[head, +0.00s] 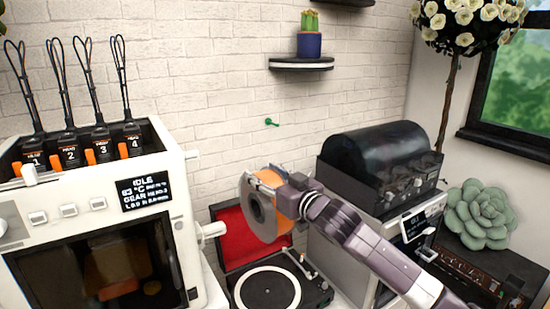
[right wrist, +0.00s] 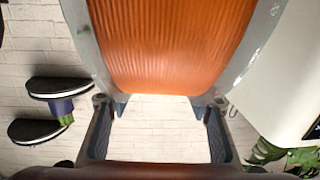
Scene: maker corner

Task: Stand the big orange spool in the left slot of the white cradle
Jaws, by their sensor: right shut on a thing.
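The big orange spool (head: 262,208) has grey flanges and orange filament. It is held upright in the air in the middle of the head view, in front of the red-lined case. My right gripper (head: 284,198) is shut on it, reaching in from the right. In the right wrist view the orange winding (right wrist: 170,45) fills the top between two grey flanges, with the right gripper's fingertips (right wrist: 160,104) at its lower edge. I cannot make out the white cradle or its left slot in either view. My left gripper is not in view.
A white machine (head: 90,212) with several wire tools on top stands left. A red-lined turntable case (head: 236,236) lies open below the spool. A black-domed machine (head: 375,160) is close on the right. A shelf (head: 300,64) with a potted cactus projects from the brick wall.

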